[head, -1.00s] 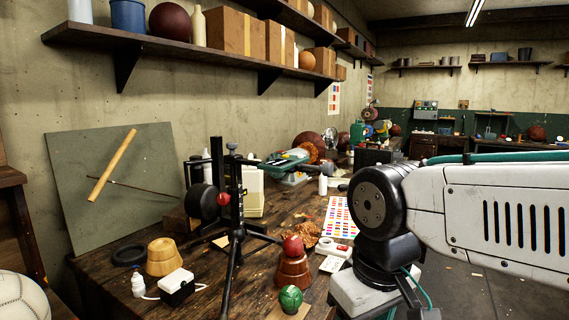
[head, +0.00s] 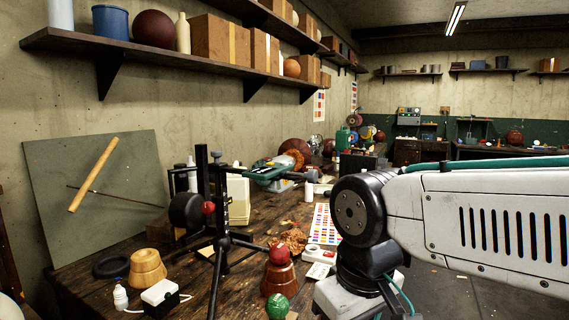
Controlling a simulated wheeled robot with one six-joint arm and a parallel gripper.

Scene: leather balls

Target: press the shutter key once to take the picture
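A small white box with a black front (head: 160,293) and a pale cable sits at the near left of the bench. A flat white unit with a red spot (head: 322,256) lies farther right. I cannot tell for sure which one carries the shutter key. A black stand with splayed legs (head: 222,241) stands between them, with a dark round part and a red ball beside its upright. My arm (head: 470,225) comes in from the right, with a black round joint in front of the bench. My gripper's fingers do not show.
A wooden block (head: 147,267), a small white bottle (head: 121,297), a red ball (head: 279,254) on a brown turned stand and a green ball (head: 277,306) crowd the near bench. A color chart (head: 323,225) lies behind. A loaded shelf (head: 160,46) runs along the wall.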

